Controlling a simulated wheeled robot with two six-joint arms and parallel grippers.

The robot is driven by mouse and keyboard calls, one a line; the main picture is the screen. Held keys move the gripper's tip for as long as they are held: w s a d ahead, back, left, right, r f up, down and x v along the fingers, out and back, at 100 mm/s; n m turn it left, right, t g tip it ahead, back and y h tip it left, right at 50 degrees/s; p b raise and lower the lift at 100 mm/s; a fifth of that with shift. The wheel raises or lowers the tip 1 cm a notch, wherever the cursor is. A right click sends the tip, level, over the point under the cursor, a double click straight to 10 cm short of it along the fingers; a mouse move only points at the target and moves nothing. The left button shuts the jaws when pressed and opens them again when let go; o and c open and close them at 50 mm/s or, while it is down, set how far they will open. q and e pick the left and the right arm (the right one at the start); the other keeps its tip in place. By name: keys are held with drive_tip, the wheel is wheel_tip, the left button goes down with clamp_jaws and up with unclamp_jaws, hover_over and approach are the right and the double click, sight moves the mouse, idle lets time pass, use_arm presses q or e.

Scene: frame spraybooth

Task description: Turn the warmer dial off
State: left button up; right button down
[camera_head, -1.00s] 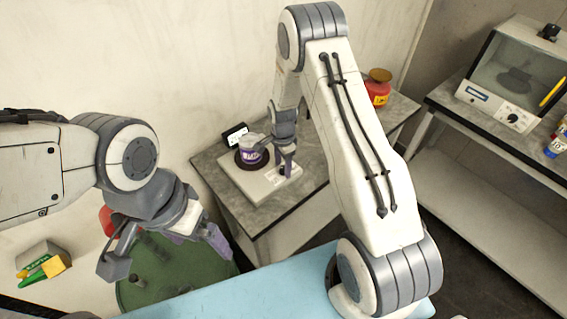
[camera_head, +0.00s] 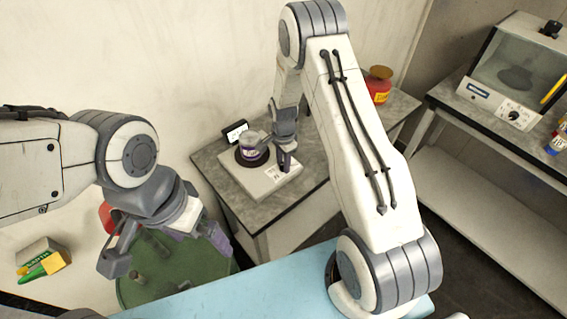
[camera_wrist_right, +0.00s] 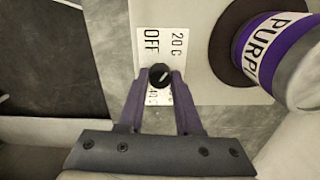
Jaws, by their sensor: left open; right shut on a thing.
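The warmer (camera_head: 265,185) is a flat pale plate on the grey side table, with a jar labelled purple (camera_head: 250,147) on its dark round pad. Its dial (camera_wrist_right: 160,76) is a small black knob with a white pointer mark, seen in the right wrist view. The mark slants toward the upper right there. A label (camera_wrist_right: 152,42) beside it reads OFF and 20 C; another marking below is partly covered by my fingers. My right gripper (camera_wrist_right: 160,85) is shut on the dial; it also shows over the warmer in the head view (camera_head: 286,160). My left gripper (camera_head: 203,238) is open and empty, away from the warmer.
A small dark display (camera_head: 236,131) stands behind the jar. A red jar (camera_head: 379,88) sits at the table's far right end. A glass-fronted booth (camera_head: 515,70) stands on the right bench. A green round surface (camera_head: 170,278) lies below my left gripper.

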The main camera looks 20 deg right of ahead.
drive_tip(key=n+b, duration=0.2)
drive_tip(key=n, duration=0.3)
drive_tip(key=shift+f, duration=0.1)
drive_tip(key=n+b, duration=0.1)
drive_tip(key=n, duration=0.3)
drive_tip(key=shift+n, duration=0.4)
drive_tip(key=shift+w, duration=0.1)
drive_tip(key=c, duration=0.6)
unclamp_jaws()
